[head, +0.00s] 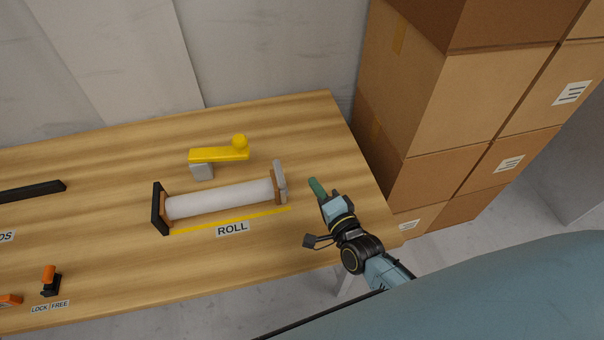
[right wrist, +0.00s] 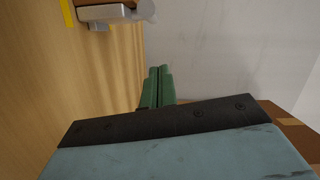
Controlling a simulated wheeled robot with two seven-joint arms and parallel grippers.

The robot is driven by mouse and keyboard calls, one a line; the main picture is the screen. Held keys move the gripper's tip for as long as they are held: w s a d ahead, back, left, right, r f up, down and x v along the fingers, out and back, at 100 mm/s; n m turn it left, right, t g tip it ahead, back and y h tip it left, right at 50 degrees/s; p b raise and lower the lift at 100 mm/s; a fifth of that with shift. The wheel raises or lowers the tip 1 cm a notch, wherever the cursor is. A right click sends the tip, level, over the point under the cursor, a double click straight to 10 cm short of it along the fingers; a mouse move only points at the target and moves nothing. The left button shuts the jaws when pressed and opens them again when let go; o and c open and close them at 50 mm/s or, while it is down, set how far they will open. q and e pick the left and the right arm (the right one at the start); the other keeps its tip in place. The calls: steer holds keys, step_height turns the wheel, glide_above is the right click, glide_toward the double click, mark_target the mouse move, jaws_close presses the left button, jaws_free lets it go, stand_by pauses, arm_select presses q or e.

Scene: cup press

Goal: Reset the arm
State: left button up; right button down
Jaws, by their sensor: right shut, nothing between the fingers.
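My right gripper (head: 317,188) is over the right part of the wooden table, just right of the roll holder's grey end piece. Its green fingers are together and hold nothing; they also show in the right wrist view (right wrist: 159,86). The white roll (head: 220,198) lies in its holder between a black end plate (head: 160,208) and the grey end piece (head: 280,182). My gripper appears apart from it. A yellow crank arm with a knob (head: 220,154) sits on a grey block behind the roll. My left gripper is not in view.
The wooden table (head: 110,150) has a yellow line and a ROLL label (head: 233,228) in front of the roll. An orange-and-black lever (head: 50,280) stands at front left. Stacked cardboard boxes (head: 450,110) rise beyond the table's right edge. A grey wall stands behind.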

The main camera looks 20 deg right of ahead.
steer(key=shift+s+d, duration=0.15)
steer(key=shift+s, duration=1)
steer(key=shift+s+d, duration=0.15)
steer(key=shift+s, duration=0.95)
steer(key=shift+r, duration=0.1)
steer(key=s+d+r+n+g+h, duration=0.1)
steer(key=s+r+n+g, duration=0.1)
steer(key=s+n+g, duration=0.6)
steer(key=s+r+n+g+h, duration=0.1)
steer(key=s+r+n+g, duration=0.2)
steer(key=s+n+g, duration=0.5)
steer(key=s+f, duration=0.3)
steer(key=f, duration=2.1)
steer(key=s+d+f+n, duration=0.1)
steer(key=s+d+f, duration=0.2)
steer(key=s+f, duration=1.3)
steer(key=shift+s, duration=0.45)
